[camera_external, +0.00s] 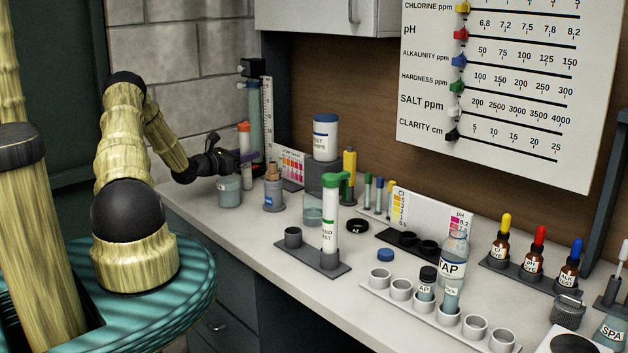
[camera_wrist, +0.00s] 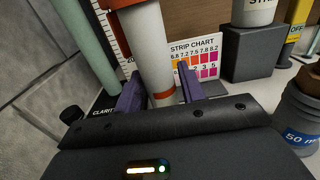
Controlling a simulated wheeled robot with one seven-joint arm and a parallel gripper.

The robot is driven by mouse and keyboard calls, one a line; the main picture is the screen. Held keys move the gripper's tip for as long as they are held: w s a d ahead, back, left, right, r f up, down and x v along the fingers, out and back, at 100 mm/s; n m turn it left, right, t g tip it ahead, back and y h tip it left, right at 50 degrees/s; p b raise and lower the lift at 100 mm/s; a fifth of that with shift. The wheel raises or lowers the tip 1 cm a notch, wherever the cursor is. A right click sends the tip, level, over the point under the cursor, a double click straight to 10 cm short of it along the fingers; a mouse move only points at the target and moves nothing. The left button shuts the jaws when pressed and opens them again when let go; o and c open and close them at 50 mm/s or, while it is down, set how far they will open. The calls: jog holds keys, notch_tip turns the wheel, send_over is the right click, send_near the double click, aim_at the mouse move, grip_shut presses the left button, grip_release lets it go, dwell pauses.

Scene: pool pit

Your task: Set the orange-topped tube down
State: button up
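The orange-topped tube (camera_external: 244,160) is white and stands about upright near the back left of the counter. My gripper (camera_external: 246,157) has its purple fingers on either side of it. In the wrist view, the white tube (camera_wrist: 155,55) is between the two fingers (camera_wrist: 158,92), which look closed on it. Its orange top is partly cut off at the upper edge. I cannot tell whether its bottom touches the counter. A dark two-place stand (camera_external: 323,264) has an empty socket (camera_external: 293,238) on the left and a green-topped tube (camera_external: 330,222) on the right.
Behind are a strip chart (camera_external: 291,164) and a ruled cylinder (camera_external: 256,120). Bare counter (camera_external: 245,226) lies left of the stand.

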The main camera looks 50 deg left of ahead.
jog(key=shift+o, duration=0.7)
jog(key=shift+r, duration=0.1)
jog(key=s+b, duration=0.2)
jog(key=s, duration=1)
jog(key=shift+r, duration=0.1)
